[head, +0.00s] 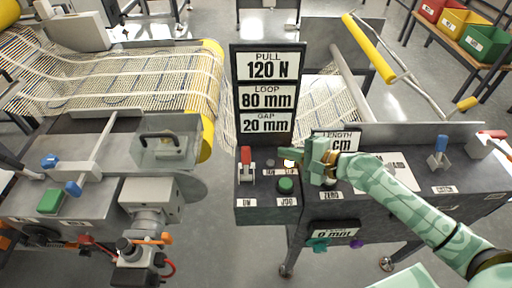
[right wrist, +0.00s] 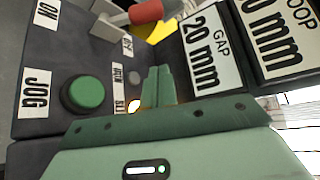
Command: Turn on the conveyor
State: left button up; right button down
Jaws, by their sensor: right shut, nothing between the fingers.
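The control panel (head: 262,186) stands in the middle of the head view, below the sign board. On it are a red-handled lever (head: 246,157), a green JOG button (head: 285,186) and small lamps. My right gripper (head: 286,156) is shut and empty, over the panel, right of the lever and above the green button. In the right wrist view its closed fingers (right wrist: 157,86) are beside a glowing lamp (right wrist: 134,106). The red handle (right wrist: 146,11) and green button (right wrist: 84,93) also show there, apart from the fingers. My left gripper is not in view.
The sign board (head: 268,66) rises just behind the panel. A mesh web (head: 130,75) runs over a yellow-ended roller at left. A blue-handled lever (head: 438,145) stands at right. A table with coloured bins (head: 484,42) is at the far right.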

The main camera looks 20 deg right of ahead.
aim_at(246, 161)
jog(key=shift+s+r, duration=0.15)
jog(key=shift+s, duration=0.05)
jog(key=shift+w+a, duration=0.1)
jog(key=shift+w, duration=0.1)
jog(key=b+x, duration=0.2)
jog(key=x, duration=0.7)
jog(key=shift+f, duration=0.25)
jog(key=shift+a+r, duration=0.15)
jog(key=shift+a, duration=0.25)
jog(key=shift+s+a+r+p, duration=0.2)
jog(key=shift+s+r+p, duration=0.4)
jog(key=shift+s, duration=0.4)
jog(key=shift+s+a+r, duration=0.1)
jog(key=shift+s+r, duration=0.2)
jog(key=shift+s, duration=0.15)
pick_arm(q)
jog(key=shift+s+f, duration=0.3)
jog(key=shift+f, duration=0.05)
